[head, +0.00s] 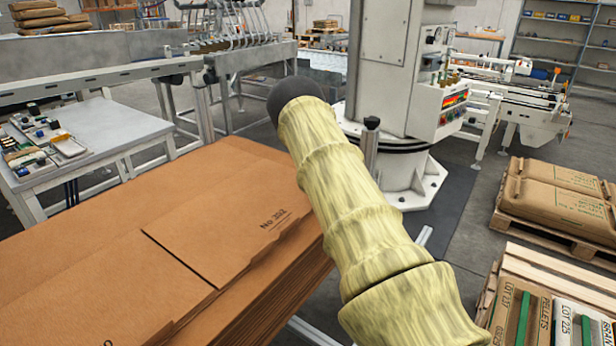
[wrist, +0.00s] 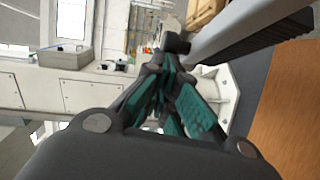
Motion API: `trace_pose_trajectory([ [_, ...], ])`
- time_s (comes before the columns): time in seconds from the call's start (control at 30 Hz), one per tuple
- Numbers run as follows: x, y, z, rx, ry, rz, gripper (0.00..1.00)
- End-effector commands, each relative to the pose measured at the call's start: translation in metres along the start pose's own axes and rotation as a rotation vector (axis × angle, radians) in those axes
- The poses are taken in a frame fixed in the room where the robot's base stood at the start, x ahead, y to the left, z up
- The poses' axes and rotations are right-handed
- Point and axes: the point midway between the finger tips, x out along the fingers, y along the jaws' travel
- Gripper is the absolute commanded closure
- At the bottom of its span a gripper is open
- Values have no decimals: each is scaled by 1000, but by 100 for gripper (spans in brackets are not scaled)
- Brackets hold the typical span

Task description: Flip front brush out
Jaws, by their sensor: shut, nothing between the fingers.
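My gripper (wrist: 166,84), dark with teal pads, shows in the wrist view with its fingers together and nothing between them. In the head view my sleeved arm hides it. A grey bar with a dark ridged strip (wrist: 262,32) runs from the upper right of the wrist view to just beyond the fingertips; I cannot tell for sure that it is the front brush. A black knob (wrist: 177,43) shows just past the fingertips; contact cannot be told. In the head view a grey post with a black cap (head: 371,123) stands just right of my arm.
A stack of brown cardboard sheets (head: 190,230) fills the lower left. The white machine column (head: 385,70) stands behind my arm. A workbench (head: 85,135) with small parts is at left. Pallets of sacks (head: 555,195) stand at right. Grey floor shows between the column and pallets.

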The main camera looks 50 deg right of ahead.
Motion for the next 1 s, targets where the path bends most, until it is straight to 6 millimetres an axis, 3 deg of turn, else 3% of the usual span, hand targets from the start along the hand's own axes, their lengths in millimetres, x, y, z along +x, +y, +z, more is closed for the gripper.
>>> trace_pose_trajectory([
  [0.4,30,6,27,11,-126,12,100],
  [1.0,40,7,38,12,-127,14,100],
])
